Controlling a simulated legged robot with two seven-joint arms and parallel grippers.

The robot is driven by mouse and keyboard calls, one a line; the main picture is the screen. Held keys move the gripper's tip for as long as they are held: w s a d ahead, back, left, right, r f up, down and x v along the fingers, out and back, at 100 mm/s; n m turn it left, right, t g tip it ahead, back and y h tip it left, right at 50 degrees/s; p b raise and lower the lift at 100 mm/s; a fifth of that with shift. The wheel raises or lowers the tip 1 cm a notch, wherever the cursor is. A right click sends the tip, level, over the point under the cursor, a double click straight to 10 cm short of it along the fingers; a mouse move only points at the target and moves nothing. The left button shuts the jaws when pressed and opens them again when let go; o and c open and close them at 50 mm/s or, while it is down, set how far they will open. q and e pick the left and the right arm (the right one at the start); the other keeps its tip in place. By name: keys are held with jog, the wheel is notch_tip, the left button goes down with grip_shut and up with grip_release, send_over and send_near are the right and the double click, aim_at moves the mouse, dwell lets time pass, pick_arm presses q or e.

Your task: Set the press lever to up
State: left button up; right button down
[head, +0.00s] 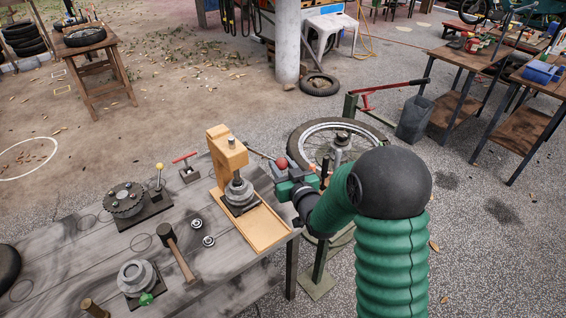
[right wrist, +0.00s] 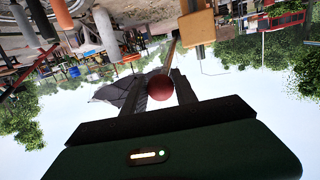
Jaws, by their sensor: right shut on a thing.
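The press (head: 228,155) is a tan wooden-looking block on a tan base tray at the right end of the grey workbench. Its lever (head: 260,153) is a thin rod running from the press head to a red ball knob (head: 281,162), sloping slightly down to the right. My right gripper (head: 285,170) comes in from the right and is shut on the knob. In the right wrist view the red knob (right wrist: 160,88) sits between the two fingers, with the rod leading up to the press block (right wrist: 196,27). The fingertips are partly hidden in the head view. My left gripper is not in view.
A wheel on a stand (head: 318,135) is close behind my right gripper.

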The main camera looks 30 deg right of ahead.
jog(key=w+r+g+p, duration=0.1)
jog(key=r+p, duration=0.2)
jog(key=p, duration=0.1)
jog(key=w+r+g+p, duration=0.1)
jog(key=w+r+p, duration=0.1)
jog(key=r+p, duration=0.1)
jog(key=w+r+n+g+p, duration=0.1)
jog(key=r+g+p, duration=0.1)
jog(key=p, duration=0.3)
jog(key=shift+w+a+r, duration=0.15)
jog(key=shift+a+r, duration=0.05)
jog(key=shift+r, duration=0.55)
jog(key=w+r+n+g+p, duration=0.1)
jog(key=w+r+g+p, duration=0.4)
jog(key=w+p, duration=0.4)
jog(key=g+p, duration=0.1)
jog(key=p, duration=0.2)
jog(key=shift+a+y, duration=0.3)
jog(key=shift+a, duration=0.05)
jog(key=c, duration=1.2)
grip_release()
jog(key=shift+w, duration=0.15)
jog(key=shift+o, duration=1)
jog(key=shift+w+f, duration=0.15)
jog(key=b+v, duration=0.5)
jog(key=v, duration=1.1)
jog(key=shift+b, duration=0.35)
